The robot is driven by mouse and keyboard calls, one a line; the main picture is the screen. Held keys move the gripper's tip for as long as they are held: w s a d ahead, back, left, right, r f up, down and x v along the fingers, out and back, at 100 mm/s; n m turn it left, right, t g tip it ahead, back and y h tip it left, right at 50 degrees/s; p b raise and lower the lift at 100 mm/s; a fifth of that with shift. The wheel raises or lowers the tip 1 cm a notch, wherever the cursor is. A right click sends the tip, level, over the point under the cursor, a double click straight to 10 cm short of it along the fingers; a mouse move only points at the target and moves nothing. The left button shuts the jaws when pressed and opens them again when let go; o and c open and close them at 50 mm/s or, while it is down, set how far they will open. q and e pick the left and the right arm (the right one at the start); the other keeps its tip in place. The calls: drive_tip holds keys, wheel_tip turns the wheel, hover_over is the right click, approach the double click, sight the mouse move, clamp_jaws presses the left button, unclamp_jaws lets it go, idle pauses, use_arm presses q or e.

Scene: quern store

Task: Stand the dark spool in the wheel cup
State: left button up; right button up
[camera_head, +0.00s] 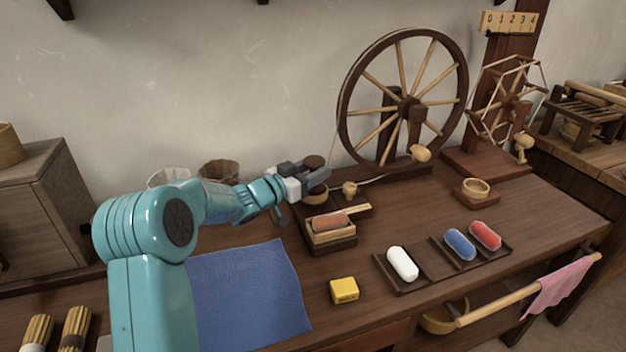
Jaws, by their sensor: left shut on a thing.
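My left gripper (318,178) reaches in from the left and is shut on the dark spool (314,161), whose round dark brown top shows above the fingers. The fingers hide its middle. Just below it a brown rounded wooden piece (316,196) shows near the left end of the wheel's base; I cannot tell whether it is the wheel cup, or whether the spool touches it. The spinning wheel (409,107) stands upright behind, to the right. My right gripper is not in view.
A small wooden box with a reddish-brown piece (330,221) lies in front of the gripper. A tray (428,272) holds white, blue and red rolls. A yellow block (344,290) and blue cloth (250,290) lie nearer. A reel (508,103) stands at right.

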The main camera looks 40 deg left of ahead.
use_arm(q)
drive_tip(key=shift+f, duration=0.45)
drive_tip(key=shift+s+r, duration=0.1)
drive_tip(key=shift+f, duration=0.4)
drive_tip(key=o, duration=1.1)
drive_tip(key=shift+c, duration=0.2)
